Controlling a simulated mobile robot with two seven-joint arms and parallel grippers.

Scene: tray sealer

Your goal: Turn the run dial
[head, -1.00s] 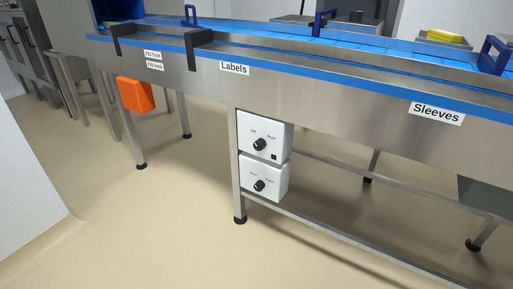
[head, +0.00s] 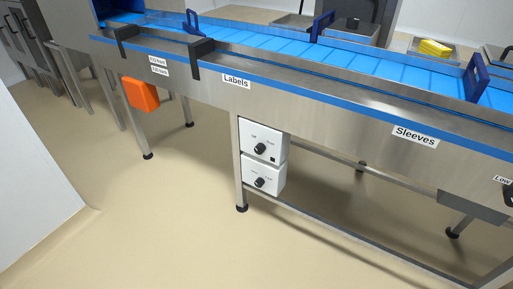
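Two white control boxes hang one above the other on a steel leg under the conveyor. The upper box (head: 276,143) carries a black dial (head: 260,148) between two labels; the left seems to read "Off" and the right "Run". A small dark square is at its lower right. The lower box (head: 275,176) carries another black dial (head: 260,182), with labels too small to read surely. Neither of my grippers is in the head view, and nothing touches the dials.
The conveyor (head: 260,45) with a blue belt and steel side panel runs above the boxes. An orange box (head: 142,94) hangs further left. A low steel rail (head: 330,234) runs right from the leg. The floor (head: 160,220) in front is clear; a white panel stands at left.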

